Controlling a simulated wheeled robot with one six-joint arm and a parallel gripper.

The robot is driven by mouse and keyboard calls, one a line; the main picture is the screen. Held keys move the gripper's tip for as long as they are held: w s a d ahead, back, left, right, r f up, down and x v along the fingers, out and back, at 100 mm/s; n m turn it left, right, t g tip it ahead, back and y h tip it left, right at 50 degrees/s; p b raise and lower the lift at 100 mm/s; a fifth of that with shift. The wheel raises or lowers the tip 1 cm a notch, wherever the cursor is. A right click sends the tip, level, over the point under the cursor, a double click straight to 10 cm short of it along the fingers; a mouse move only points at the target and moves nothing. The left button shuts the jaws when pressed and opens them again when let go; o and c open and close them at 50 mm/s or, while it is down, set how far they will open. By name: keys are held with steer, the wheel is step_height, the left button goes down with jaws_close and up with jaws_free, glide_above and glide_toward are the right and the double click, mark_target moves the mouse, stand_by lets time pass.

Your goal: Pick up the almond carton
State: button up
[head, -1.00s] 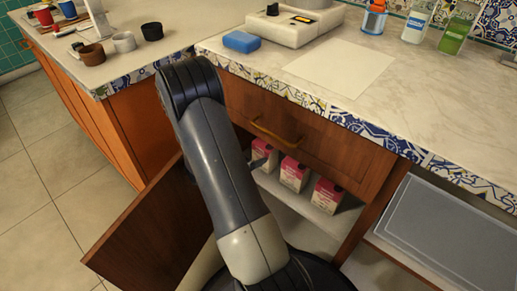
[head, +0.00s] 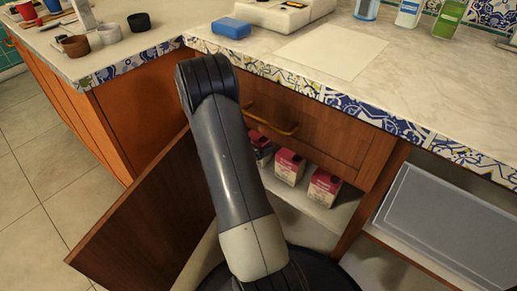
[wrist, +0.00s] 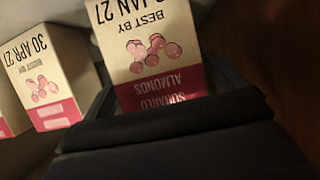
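Several white-and-pink cartons stand in a row on the shelf of the open cabinet. In the head view, the left one (head: 259,146) is partly hidden by my arm and a dark part of my gripper. In the wrist view, a carton marked "sugared almonds" and "Jan 27" (wrist: 150,45) fills the centre, its lettering upside down. My gripper (wrist: 165,95) has its dark fingers on either side of this carton. I cannot tell whether they press on it. A second carton (wrist: 45,80), marked "30 Apr 27", stands to its left in the wrist view.
Two more cartons, a middle one (head: 290,166) and a right one (head: 324,187), stand beside the left one. The drawer with a brass handle (head: 270,122) is just above the shelf. The open cabinet door (head: 140,220) is left of my arm. A grey bin (head: 450,225) is right.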

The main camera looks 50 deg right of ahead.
steer(key=c, duration=0.9)
steer(key=shift+c, duration=0.3)
steer(key=shift+r, duration=0.1)
